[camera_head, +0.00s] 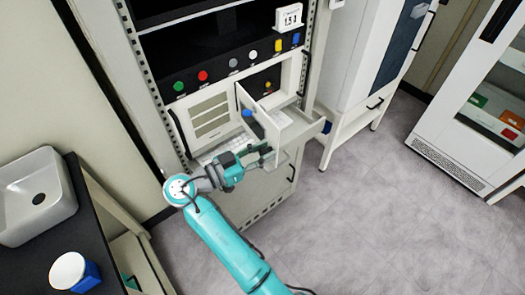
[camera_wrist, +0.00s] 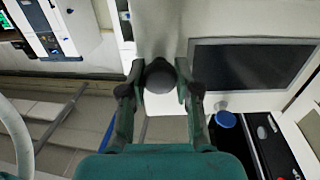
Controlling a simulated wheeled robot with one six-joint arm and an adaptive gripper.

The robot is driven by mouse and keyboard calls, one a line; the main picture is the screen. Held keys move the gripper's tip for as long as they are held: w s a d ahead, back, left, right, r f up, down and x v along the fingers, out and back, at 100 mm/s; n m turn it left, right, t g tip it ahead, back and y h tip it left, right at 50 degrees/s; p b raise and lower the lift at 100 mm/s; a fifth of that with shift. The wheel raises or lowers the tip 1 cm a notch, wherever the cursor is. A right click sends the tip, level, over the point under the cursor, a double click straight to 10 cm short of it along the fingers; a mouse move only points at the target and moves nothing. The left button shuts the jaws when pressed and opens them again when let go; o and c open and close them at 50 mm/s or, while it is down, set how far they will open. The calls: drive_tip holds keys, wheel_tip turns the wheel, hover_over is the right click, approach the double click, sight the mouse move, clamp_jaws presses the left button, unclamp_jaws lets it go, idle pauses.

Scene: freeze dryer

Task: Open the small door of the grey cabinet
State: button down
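The grey cabinet (camera_head: 119,65) stands at the back of the head view. Its small door (camera_head: 262,116) stands swung out from the front, with a blue knob (camera_head: 247,113) on its face. My gripper (camera_head: 264,155) is at the lower outer part of this door. In the wrist view my gripper (camera_wrist: 160,76) has its fingers on both sides of a dark round knob (camera_wrist: 160,77), in front of a pale panel (camera_wrist: 160,25). The fingers appear shut on this knob. The head view does not show the grip clearly.
A black panel (camera_head: 225,65) with coloured buttons lies above. A sink (camera_head: 35,195) and blue-white cup (camera_head: 72,272) are at left. The floor (camera_head: 370,220) at right is clear.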

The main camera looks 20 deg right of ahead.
drive_tip(key=c, duration=0.8)
unclamp_jaws()
drive_tip(key=shift+f, duration=0.1)
drive_tip(key=shift+c, duration=0.2)
drive_tip(key=v, duration=1.2)
drive_tip(key=shift+f, duration=0.1)
